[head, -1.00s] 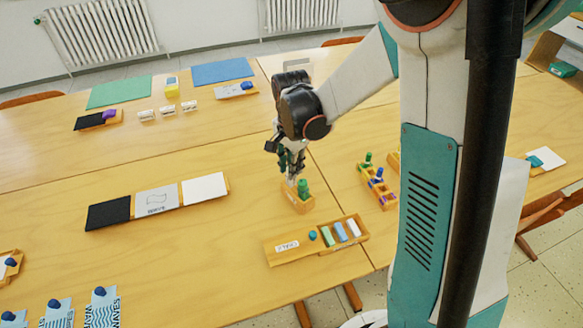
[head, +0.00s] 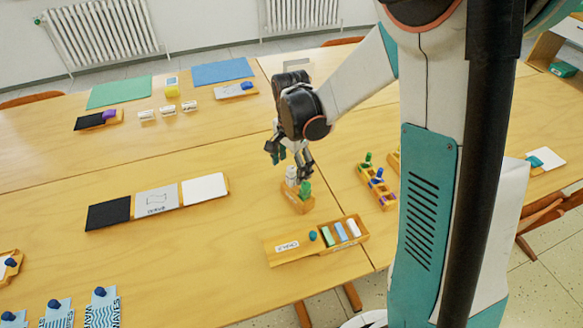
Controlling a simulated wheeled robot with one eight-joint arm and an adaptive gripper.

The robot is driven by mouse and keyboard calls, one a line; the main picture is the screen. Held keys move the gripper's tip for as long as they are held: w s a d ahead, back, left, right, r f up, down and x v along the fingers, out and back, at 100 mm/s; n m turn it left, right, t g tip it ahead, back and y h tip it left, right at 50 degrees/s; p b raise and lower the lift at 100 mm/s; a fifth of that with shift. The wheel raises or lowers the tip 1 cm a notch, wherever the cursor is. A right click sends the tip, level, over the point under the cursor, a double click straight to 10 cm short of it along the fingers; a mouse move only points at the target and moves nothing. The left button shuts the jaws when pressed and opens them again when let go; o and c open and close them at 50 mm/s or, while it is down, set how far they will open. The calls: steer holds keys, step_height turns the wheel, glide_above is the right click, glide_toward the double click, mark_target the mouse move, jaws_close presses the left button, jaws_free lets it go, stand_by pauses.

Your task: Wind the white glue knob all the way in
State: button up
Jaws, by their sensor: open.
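A small wooden holder (head: 299,203) stands near the middle of the table. A white upright piece (head: 291,174), which looks like the white glue knob, stands at its left, and a green piece (head: 305,190) stands beside it at the right. My gripper (head: 290,162) points down from above with its fingers spread, over and around the white piece's top. I cannot tell whether a finger touches it. How far the white knob is wound in is too small to tell.
A wooden chalk box (head: 283,246) with a label and coloured blocks lies in front. A rack with green, blue and purple pieces (head: 376,181) is at the right. A black, grey and white panel strip (head: 157,202) lies at left. The table between is clear.

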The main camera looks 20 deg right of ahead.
steer(key=m, duration=1.1)
steer(key=shift+m, duration=0.3)
steer(key=shift+s+b, duration=0.1)
steer(key=shift+b, duration=0.2)
steer(key=shift+c, duration=0.2)
steer(key=c, duration=1.5)
